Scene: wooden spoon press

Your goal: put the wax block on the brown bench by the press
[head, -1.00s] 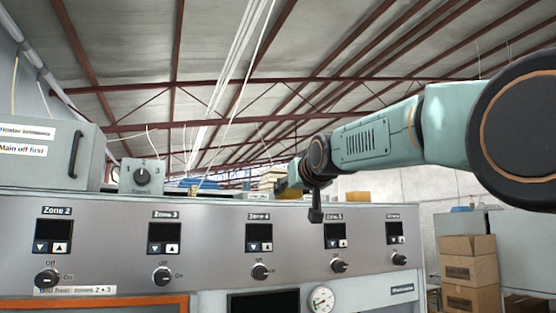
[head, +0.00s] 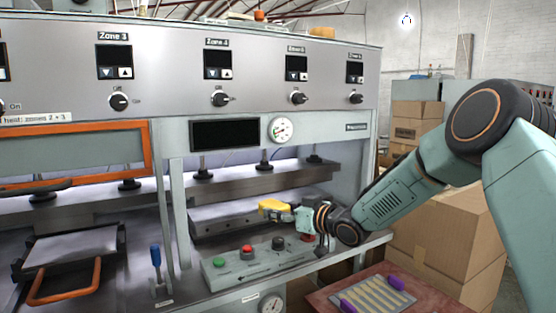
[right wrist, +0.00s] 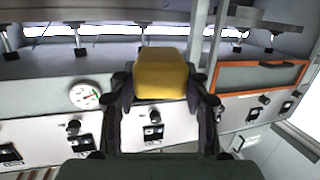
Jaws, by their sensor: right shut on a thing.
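The yellow wax block (head: 273,206) is between the fingers of my right gripper (head: 290,213), in front of the press opening and above the grey control box. In the right wrist view the block (right wrist: 161,73) sits between both fingers of the right gripper (right wrist: 162,95), which is shut on it. The brown bench (head: 428,301) is at the lower right, below and to the right of the gripper. The press (head: 345,145) fills the left and middle. My left gripper is not in view.
The control box (head: 232,266) carries coloured buttons. An orange-handled plate (head: 70,250) is at the left. Cardboard boxes (head: 445,235) stand behind the bench. The bench's right part is bare.

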